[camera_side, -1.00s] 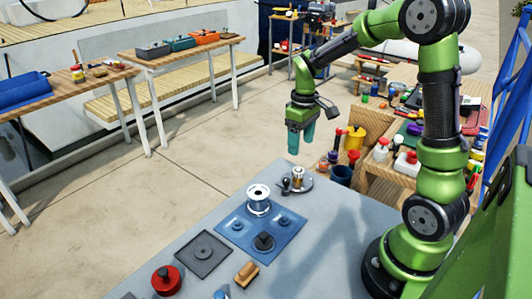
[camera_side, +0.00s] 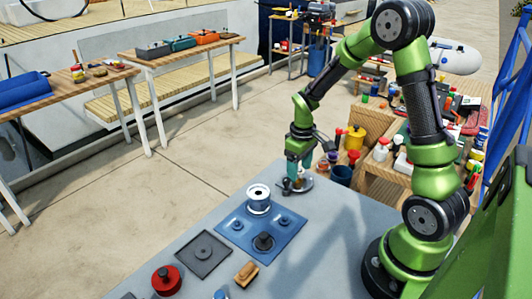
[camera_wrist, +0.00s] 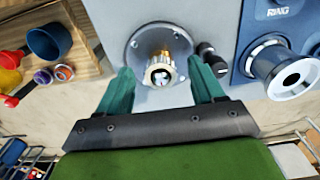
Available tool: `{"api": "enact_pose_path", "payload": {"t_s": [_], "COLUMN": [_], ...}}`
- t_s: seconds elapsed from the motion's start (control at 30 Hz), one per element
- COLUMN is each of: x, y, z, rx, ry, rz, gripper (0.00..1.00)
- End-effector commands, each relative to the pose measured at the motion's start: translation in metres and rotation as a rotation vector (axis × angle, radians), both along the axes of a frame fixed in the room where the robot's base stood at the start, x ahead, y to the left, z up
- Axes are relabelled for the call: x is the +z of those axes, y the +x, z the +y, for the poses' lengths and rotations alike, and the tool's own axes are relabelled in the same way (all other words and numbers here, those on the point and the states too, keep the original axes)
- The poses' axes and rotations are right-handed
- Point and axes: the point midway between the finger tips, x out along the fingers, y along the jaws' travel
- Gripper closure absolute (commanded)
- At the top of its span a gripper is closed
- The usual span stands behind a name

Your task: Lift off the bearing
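The bearing (camera_wrist: 160,74), a brass-coloured ring with ridges on a pale spindle, stands on a round grey base plate (camera_wrist: 140,48) in the wrist view. In the side view the plate (camera_side: 305,184) is at the table's far corner, and my gripper mostly hides the bearing. My gripper (camera_wrist: 160,70) has its two teal fingers apart, one on each side of the bearing in the picture. It is empty, and gaps show between the fingers and the ring. In the side view my gripper (camera_side: 296,178) points down, low over the plate. Whether the fingertips reach bearing height is unclear.
Small dark knobs (camera_wrist: 209,56) stand close to the right finger. A blue tray (camera_side: 238,236) marked RING holds a white and blue drum (camera_side: 258,200). A dark square plate (camera_side: 203,254), red round part (camera_side: 166,281) and wooden block (camera_side: 247,274) lie nearer. A blue cup (camera_side: 341,175) stands beyond.

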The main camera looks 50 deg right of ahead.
Motion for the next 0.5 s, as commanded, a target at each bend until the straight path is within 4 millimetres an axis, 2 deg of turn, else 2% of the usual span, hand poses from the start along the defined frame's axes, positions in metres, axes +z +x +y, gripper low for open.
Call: {"api": "enact_pose_path", "payload": {"t_s": [0.03,0.37,0.5], "x": [0.0002,0.0004,0.0006], "y": [0.0001,0.0001,0.0002], "z": [0.0,0.0,0.0], "rx": [0.0,0.0,0.001], "ry": [0.0,0.0,0.0], "rz": [0.0,0.0,-0.001], "gripper": [0.4,0.91,0.93]}}
